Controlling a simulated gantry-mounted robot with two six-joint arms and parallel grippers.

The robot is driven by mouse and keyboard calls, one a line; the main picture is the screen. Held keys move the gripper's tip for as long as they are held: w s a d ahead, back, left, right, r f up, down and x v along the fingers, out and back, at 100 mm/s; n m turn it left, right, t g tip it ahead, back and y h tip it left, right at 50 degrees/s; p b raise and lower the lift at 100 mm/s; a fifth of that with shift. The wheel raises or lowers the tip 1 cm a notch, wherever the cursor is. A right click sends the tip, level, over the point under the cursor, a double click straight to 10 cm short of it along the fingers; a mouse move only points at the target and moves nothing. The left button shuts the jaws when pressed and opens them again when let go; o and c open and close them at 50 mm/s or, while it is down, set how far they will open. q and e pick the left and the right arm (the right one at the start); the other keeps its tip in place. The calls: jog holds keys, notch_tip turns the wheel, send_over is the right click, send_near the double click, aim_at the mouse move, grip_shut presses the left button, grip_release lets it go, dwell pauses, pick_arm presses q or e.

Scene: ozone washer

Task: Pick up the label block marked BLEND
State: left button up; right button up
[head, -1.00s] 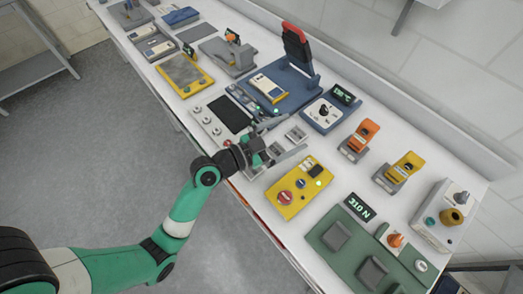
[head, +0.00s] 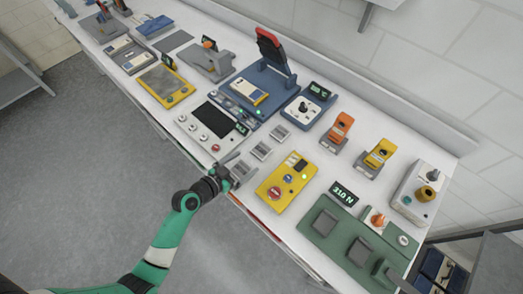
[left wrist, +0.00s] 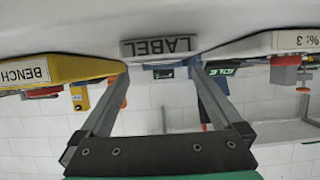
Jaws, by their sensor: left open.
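Three small grey label blocks lie in a row on the white bench: a far one (head: 279,132), a middle one (head: 262,151) and a near one (head: 241,173) by the front edge. Their words are too small to read in the head view. My left gripper (head: 229,168) is open at the near block, low over the bench edge. In the left wrist view a grey block (left wrist: 158,46) appears upside down between the open fingers, and its face reads LABEL. I read BLEND nowhere. My right gripper is not in view.
A yellow control box (head: 287,182) stands right of the blocks; its face reads BENCH in the left wrist view (left wrist: 25,73). A pale panel with a dark screen (head: 212,125) stands left. A green press station (head: 345,235) is at the front right. Bare bench separates them narrowly.

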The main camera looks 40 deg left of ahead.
aim_at(256, 155)
pick_arm(q)
jog(key=x, duration=0.5)
jog(key=shift+w+a+b, duration=0.1)
jog(key=shift+a+b, duration=0.05)
jog(key=shift+b, duration=0.25)
jog(key=shift+c, duration=0.2)
jog(key=c, duration=1.3)
jog(key=shift+o, duration=0.2)
